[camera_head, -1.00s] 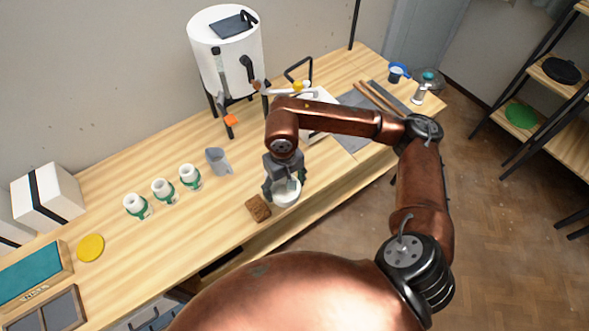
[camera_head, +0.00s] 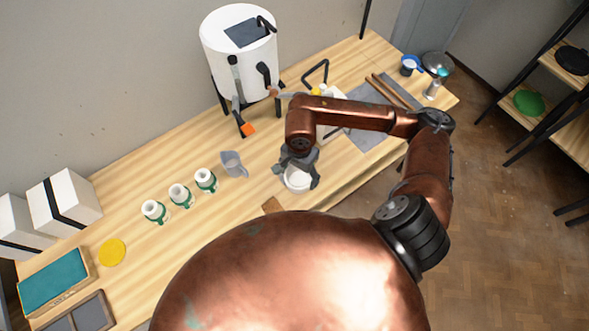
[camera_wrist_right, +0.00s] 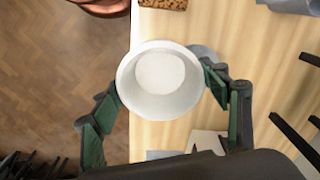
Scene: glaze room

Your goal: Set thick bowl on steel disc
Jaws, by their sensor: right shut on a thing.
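The thick white bowl (camera_head: 297,181) is held in my right gripper (camera_head: 297,168), over the front part of the wooden table. In the right wrist view the bowl (camera_wrist_right: 160,82) sits between the two green-padded fingers of the gripper (camera_wrist_right: 162,98), with its open mouth facing the camera. A round grey steel-looking piece (camera_head: 437,62) lies at the far right end of the table, with a small teal thing at it; I cannot tell for sure that it is the steel disc. A grey rounded edge (camera_wrist_right: 207,53) shows partly behind the bowl; what it is stays unclear. My left gripper is out of view.
A brown sponge (camera_head: 271,205) lies near the front edge. A white tank (camera_head: 240,55) stands at the back. A grey mat (camera_head: 362,115) with wooden sticks lies right.

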